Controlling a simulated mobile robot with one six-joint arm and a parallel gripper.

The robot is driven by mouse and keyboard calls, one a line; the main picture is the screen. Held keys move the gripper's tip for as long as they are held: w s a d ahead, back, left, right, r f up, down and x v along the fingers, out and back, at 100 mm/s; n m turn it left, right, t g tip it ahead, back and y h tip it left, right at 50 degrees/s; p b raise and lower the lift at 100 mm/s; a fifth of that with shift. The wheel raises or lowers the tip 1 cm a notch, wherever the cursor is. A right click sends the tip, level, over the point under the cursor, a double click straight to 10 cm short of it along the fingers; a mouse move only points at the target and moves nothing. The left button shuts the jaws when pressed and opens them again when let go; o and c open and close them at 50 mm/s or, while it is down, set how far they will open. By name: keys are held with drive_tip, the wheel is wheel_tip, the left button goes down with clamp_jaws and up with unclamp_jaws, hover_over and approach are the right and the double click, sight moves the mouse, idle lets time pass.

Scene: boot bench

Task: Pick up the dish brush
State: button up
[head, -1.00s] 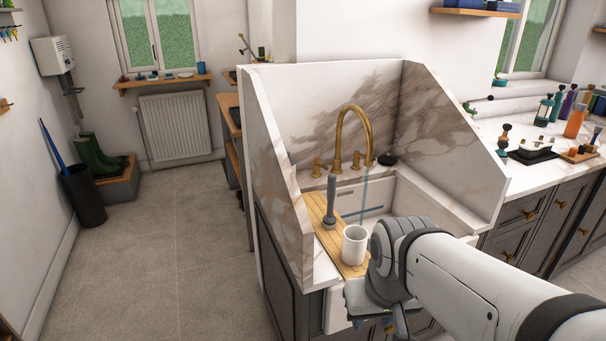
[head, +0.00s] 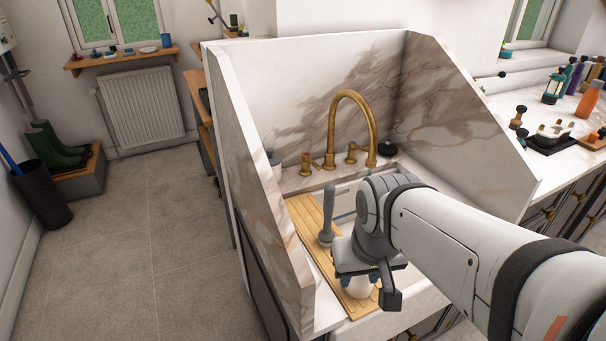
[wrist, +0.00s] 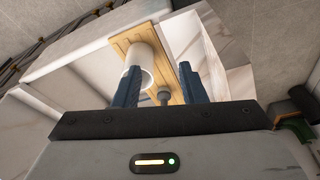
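The dish brush (head: 328,218) looks grey and stands upright on the wooden board (head: 305,215) at the left side of the sink, its wider end down. In the wrist view the brush (wrist: 164,95) shows small and partly hidden, beyond and between my fingers. My gripper (wrist: 158,68) is open and empty, with two blue-grey fingers apart. In the head view my gripper (head: 360,278) is to the right of and nearer than the brush, above the white mug, and my wrist hides part of it.
The white mug (head: 362,290) stands on the board close to the brush; it also shows in the wrist view (wrist: 143,58). A marble splash wall (head: 262,190) rises left of the board. The brass tap (head: 335,125) stands behind. The sink basin is mostly hidden by my arm.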

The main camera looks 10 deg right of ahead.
drive_tip(key=shift+o, duration=0.7)
drive_tip(key=shift+w+r, duration=0.1)
drive_tip(key=shift+w, duration=0.15)
drive_tip(key=shift+o, duration=0.5)
drive_tip(key=w+d+r+p, duration=0.1)
drive_tip(key=w+r+p, duration=0.1)
drive_tip(key=w, duration=0.5)
drive_tip(key=shift+r+p, duration=0.35)
drive_tip(key=shift+p, duration=0.3)
drive_tip(key=m+t+p, duration=0.1)
drive_tip(key=t+p, duration=0.1)
drive_tip(key=p, duration=0.3)
approach(330, 187)
drive_tip(key=x, duration=0.4)
drive_tip(key=shift+s+d+f, duration=0.2)
drive_tip(key=shift+f, duration=0.15)
drive_tip(key=shift+w+p+x, duration=0.15)
drive_tip(key=shift+x, duration=0.65)
drive_tip(key=shift+w+p+x, duration=0.15)
drive_tip(key=shift+x, duration=0.6)
drive_tip(key=shift+p+x, duration=0.75)
drive_tip(key=shift+x, duration=1.85)
drive_tip(key=shift+a, duration=0.1)
drive_tip(key=c, duration=1.1)
